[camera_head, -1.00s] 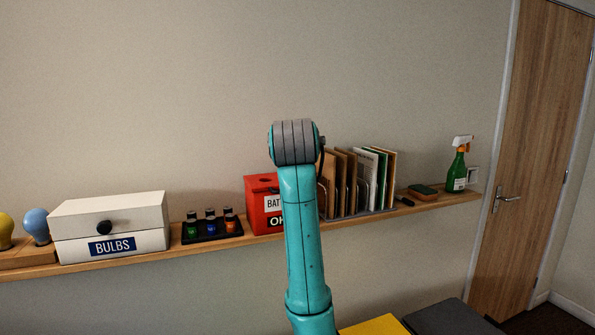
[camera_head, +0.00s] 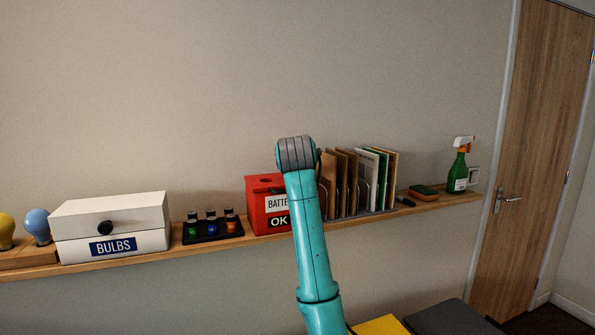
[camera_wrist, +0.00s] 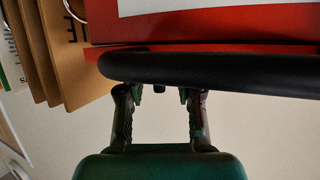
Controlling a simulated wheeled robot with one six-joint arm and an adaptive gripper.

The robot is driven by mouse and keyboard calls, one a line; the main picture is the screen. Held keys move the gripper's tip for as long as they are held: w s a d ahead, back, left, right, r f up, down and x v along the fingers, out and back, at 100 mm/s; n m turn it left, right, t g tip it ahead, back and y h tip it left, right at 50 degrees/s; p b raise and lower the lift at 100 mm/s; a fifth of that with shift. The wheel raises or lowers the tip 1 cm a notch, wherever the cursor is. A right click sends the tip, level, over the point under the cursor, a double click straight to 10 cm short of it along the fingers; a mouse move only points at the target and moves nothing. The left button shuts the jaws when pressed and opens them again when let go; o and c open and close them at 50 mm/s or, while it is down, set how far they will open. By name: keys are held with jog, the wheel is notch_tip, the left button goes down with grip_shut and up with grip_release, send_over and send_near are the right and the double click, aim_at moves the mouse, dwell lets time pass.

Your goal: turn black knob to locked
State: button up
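A round black knob (camera_head: 105,228) sits on the front of the white box labelled BULBS (camera_head: 140,243), at the left of the shelf in the head view. No locked mark shows on it. My gripper (camera_wrist: 158,95) shows in the wrist view with its two fingers apart and nothing seen held between them. In the head view my own arm hides it. The arm stands in front of the red box, well right of the knob. A thick dark rounded bar (camera_wrist: 215,74) crosses at the fingertips in the wrist view; I cannot tell what it is.
A red battery box (camera_head: 255,206), which also shows in the wrist view (camera_wrist: 210,28), and a folder rack (camera_head: 345,180) stand near my arm. A tray of small bottles (camera_head: 212,238) lies between the BULBS box and the red box. The wall above is bare.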

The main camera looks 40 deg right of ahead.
grip_shut()
jog(key=shift+d+n+t+y, duration=0.15)
jog(key=shift+n+t+y, duration=0.45)
jog(key=shift+n+y, duration=0.45)
jog(key=shift+n+t+y, duration=0.5)
jog(key=shift+n+y, duration=0.65)
jog(key=shift+y, duration=0.2)
grip_release()
